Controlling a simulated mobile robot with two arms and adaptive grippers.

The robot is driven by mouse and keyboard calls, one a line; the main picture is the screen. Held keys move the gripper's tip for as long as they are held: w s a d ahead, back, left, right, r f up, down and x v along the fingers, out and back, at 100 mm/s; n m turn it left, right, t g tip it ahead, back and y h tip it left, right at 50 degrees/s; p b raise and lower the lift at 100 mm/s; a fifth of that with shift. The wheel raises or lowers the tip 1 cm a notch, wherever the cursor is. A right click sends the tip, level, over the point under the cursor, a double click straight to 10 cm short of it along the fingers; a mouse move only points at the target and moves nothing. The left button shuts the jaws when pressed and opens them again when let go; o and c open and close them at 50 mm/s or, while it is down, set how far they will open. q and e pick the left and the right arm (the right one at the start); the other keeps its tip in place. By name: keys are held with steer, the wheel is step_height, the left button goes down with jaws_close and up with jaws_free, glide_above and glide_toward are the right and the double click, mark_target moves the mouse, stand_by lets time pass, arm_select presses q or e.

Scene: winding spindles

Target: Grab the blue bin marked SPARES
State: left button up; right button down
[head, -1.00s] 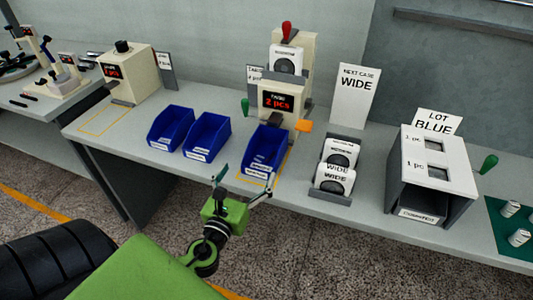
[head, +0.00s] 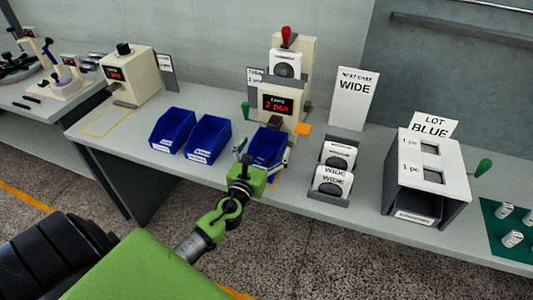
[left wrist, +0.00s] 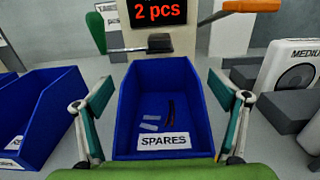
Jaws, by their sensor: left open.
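The blue bin marked SPARES (left wrist: 163,103) fills the middle of the left wrist view, its white label facing me. A few small pale pieces and a dark strip lie inside it. In the head view the same bin (head: 266,145) stands on the bench in front of the machine with the "2 pcs" display. My left gripper (head: 263,158) is open at the bin's front, one finger on each side. In the left wrist view both fingers flank the bin's side walls with small gaps. In the head view the gripper hides the bin's label. My right gripper is not in view.
Two more blue bins (head: 172,130) (head: 207,138) stand to the left on the grey bench (head: 225,172). The dispensing machine (head: 285,85) is right behind the bin. A rack of white WIDE cases (head: 331,182) stands to the right, with a white-topped box (head: 434,160) beyond.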

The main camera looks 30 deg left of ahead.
arm_select(q)
steer(key=shift+x, duration=0.85)
steer(key=shift+c, duration=0.4)
steer(key=c, duration=1.2)
steer(key=shift+o, duration=0.2)
steer(key=shift+a, duration=0.1)
